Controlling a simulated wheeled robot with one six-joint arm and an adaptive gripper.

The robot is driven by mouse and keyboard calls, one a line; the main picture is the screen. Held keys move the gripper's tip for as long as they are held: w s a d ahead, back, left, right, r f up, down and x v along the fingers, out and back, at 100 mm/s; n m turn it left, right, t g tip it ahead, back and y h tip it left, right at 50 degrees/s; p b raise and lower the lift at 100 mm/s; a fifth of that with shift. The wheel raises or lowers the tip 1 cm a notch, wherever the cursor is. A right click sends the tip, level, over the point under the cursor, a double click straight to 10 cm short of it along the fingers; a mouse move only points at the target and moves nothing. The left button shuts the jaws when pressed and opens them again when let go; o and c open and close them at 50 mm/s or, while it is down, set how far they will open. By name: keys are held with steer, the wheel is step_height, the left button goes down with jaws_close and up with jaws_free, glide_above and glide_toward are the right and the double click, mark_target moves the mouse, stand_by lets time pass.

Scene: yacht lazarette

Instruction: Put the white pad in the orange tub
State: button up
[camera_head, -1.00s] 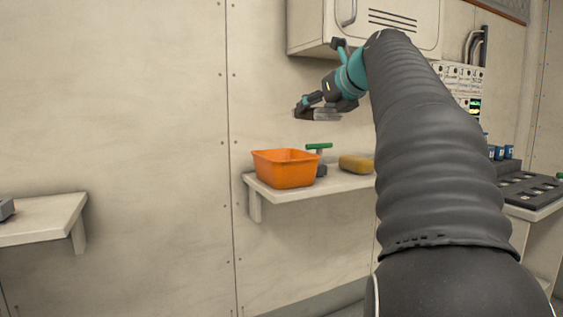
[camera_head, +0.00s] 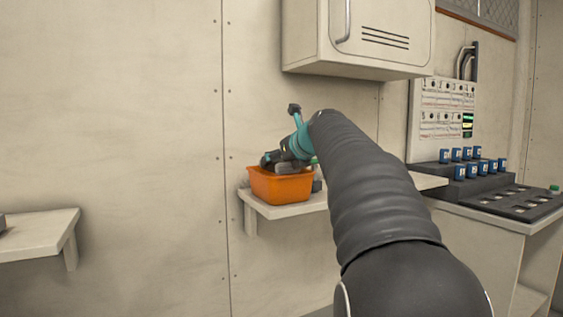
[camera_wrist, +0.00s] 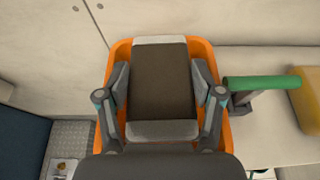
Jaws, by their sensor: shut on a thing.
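The orange tub (camera_head: 281,190) stands on the left end of a wall shelf, and its rim shows around the pad in the wrist view (camera_wrist: 220,130). My gripper (camera_wrist: 162,80) is shut on the white pad (camera_wrist: 160,129), with one finger on each side. The pad has pale ends and a dark middle face. In the head view my gripper (camera_head: 283,163) points down at the tub's mouth, with the pad partly hidden behind its rim. I cannot tell whether the pad touches the tub's floor.
A green-handled object (camera_wrist: 252,83) stands just right of the tub, and a yellow block (camera_wrist: 308,100) lies further right on the shelf (camera_head: 253,204). A wall cabinet (camera_head: 360,40) hangs above. A rack with blue-labelled items (camera_head: 470,170) is at right.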

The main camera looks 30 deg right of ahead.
steer(key=shift+f, duration=0.25)
steer(key=shift+f, duration=0.1)
steer(key=shift+f, duration=0.35)
steer(key=shift+f, duration=0.15)
steer(key=o, duration=1)
steer(key=shift+r, duration=0.2)
steer(key=v, duration=1.2)
steer(key=shift+r, duration=0.45)
